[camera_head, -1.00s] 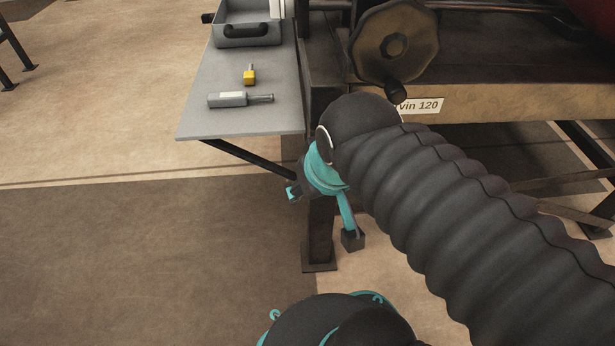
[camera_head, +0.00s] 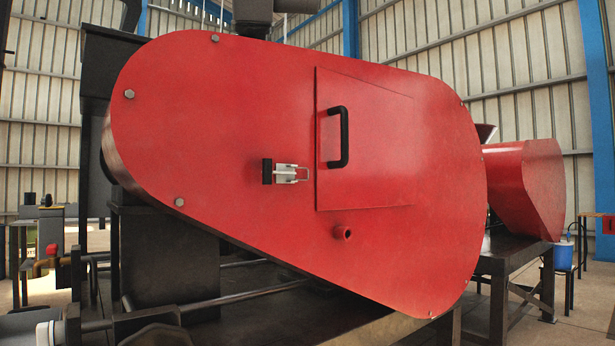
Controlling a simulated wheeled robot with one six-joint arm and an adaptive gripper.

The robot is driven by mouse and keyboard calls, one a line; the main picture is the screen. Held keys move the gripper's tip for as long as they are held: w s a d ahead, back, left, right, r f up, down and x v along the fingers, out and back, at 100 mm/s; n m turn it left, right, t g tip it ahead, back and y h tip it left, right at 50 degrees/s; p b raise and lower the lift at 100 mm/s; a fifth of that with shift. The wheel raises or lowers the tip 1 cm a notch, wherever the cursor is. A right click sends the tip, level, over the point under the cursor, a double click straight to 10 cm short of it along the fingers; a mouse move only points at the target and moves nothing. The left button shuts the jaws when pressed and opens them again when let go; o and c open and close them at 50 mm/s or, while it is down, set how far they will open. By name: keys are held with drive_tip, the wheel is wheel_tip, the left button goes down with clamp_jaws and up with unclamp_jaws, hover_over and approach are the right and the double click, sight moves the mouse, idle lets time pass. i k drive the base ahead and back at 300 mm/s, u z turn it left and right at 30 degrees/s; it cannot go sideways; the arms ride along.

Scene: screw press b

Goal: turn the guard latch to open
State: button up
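The guard latch (camera_head: 285,172) is on the face of the large red guard (camera_head: 230,120), just left of the hatch door. It has a pale metal body, a black grip at its left end and a wire loop at its right end that reaches toward the door's edge. I cannot tell whether the loop is hooked on anything. The hatch door (camera_head: 385,150) is red, lies flush with the guard and has a black handle (camera_head: 338,137). My gripper is not in this view.
A short red round stub (camera_head: 342,233) sticks out below the door. A black machine frame and rods (camera_head: 210,300) stand below and left. A second red housing (camera_head: 525,185) stands at right on a dark bench. A blue bucket (camera_head: 563,254) stands far right.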

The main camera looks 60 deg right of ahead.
sight(266, 171)
drive_tip(key=z, duration=0.25)
drive_tip(key=i, duration=0.2)
drive_tip(key=z, duration=1.9)
drive_tip(key=k, duration=0.75)
drive_tip(key=z, duration=0.15)
